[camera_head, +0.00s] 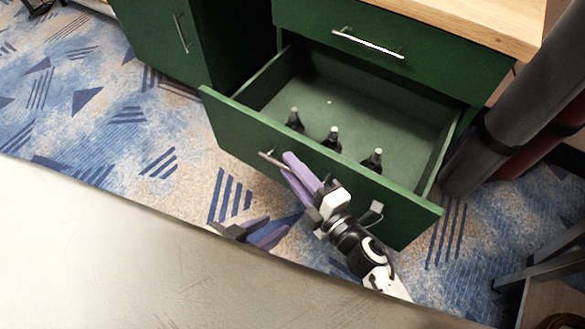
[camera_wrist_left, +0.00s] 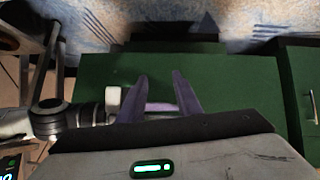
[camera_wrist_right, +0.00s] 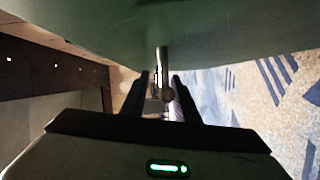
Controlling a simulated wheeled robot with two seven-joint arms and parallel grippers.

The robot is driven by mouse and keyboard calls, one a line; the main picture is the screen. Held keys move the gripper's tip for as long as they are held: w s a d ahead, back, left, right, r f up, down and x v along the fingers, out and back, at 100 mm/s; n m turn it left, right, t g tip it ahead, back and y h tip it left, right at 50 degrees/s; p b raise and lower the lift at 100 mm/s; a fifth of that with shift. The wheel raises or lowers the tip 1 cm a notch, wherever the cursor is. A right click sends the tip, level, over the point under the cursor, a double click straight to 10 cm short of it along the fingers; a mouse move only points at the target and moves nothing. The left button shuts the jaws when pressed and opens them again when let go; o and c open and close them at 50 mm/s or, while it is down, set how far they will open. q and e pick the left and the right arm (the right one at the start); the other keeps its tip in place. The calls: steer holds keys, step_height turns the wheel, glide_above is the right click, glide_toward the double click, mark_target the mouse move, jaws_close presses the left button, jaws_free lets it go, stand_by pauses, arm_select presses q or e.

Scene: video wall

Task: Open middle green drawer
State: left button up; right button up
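The green middle drawer (camera_head: 225,125) stands pulled well out of its cabinet, and several dark bottles (camera_head: 333,138) stand inside. Its bar handle (camera_head: 268,158) is on the front panel. My right gripper (camera_head: 288,165) is at the handle, near its left end. In the right wrist view the handle (camera_wrist_right: 162,70) shows between its parted fingers (camera_wrist_right: 160,82). My left gripper (camera_head: 262,230) is lower, in front of the drawer and off the handle. Its fingers are apart in the left wrist view (camera_wrist_left: 160,80), with the green front panel (camera_wrist_left: 235,85) beyond.
A closed green top drawer (camera_head: 430,65) with a bar handle lies under a wooden worktop (camera_head: 480,20). A closed green door (camera_head: 150,35) is at the left. Grey and red rolls (camera_head: 520,110) stand right of the drawer. Patterned carpet (camera_head: 110,115) is free at the left.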

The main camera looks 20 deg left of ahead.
arm_select(q)
steer(key=shift+a+r+p, duration=0.25)
steer(key=shift+r+p, duration=0.3)
steer(key=shift+p, duration=0.4)
arm_select(e)
steer(key=v, duration=1)
steer(key=shift+s, duration=0.15)
